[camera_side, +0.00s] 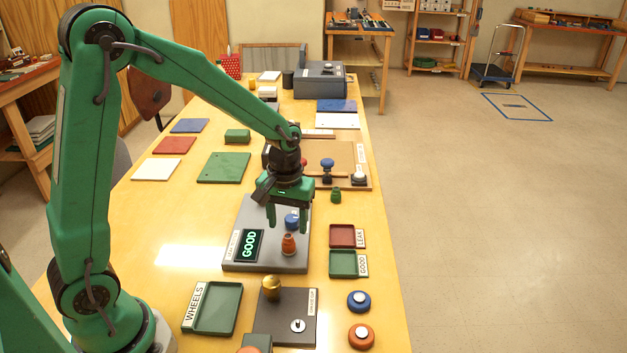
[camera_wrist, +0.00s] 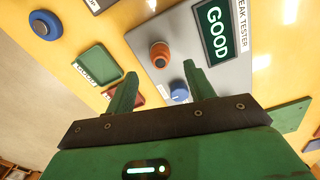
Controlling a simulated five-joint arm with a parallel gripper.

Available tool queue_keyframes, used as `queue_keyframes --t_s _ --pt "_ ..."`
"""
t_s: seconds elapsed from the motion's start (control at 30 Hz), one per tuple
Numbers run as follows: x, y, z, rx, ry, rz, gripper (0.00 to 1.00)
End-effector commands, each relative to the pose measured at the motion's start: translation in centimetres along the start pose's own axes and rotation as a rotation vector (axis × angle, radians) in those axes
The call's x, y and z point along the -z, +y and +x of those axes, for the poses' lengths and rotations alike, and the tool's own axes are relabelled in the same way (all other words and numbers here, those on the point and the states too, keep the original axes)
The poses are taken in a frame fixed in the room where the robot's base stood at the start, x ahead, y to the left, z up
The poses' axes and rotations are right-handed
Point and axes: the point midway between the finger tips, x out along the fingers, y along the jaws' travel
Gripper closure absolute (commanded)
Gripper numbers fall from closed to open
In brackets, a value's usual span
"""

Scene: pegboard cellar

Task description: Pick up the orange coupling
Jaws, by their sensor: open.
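The orange coupling (camera_side: 289,244) stands upright on the grey leak tester plate (camera_side: 232,262), beside a screen (camera_side: 250,245) reading GOOD. It also shows in the wrist view (camera_wrist: 160,53), just beyond my fingertips. A blue knob (camera_side: 292,221) is on the same plate, close behind the coupling, and it also shows in the wrist view (camera_wrist: 180,93). My gripper (camera_side: 288,226) is open and empty, fingers pointing down, above the plate near the coupling. In the wrist view the fingers (camera_wrist: 160,72) are apart with nothing between their tips.
A red tray (camera_side: 331,236) marked LEAK and a green tray (camera_side: 332,265) marked GOOD lie right of the plate. A green wheels tray (camera_side: 188,322) and a dark board with a brass knob (camera_side: 272,288) are in front. A small green piece (camera_side: 336,195) stands behind the red tray.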

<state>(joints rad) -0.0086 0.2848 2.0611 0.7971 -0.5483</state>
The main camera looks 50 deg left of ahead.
Motion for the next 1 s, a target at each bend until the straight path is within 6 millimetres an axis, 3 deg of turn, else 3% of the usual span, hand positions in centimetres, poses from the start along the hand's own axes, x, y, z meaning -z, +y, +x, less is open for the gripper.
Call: queue_keyframes --t_s 0.33,0.7,1.0 --pt "0.0 0.0 0.8 0.000 0.000 0.000 0.47" --pt "-0.1 -0.1 4.7 0.001 -0.002 0.000 0.47" --pt "-0.1 -0.1 5.5 -0.001 0.001 0.000 0.47"
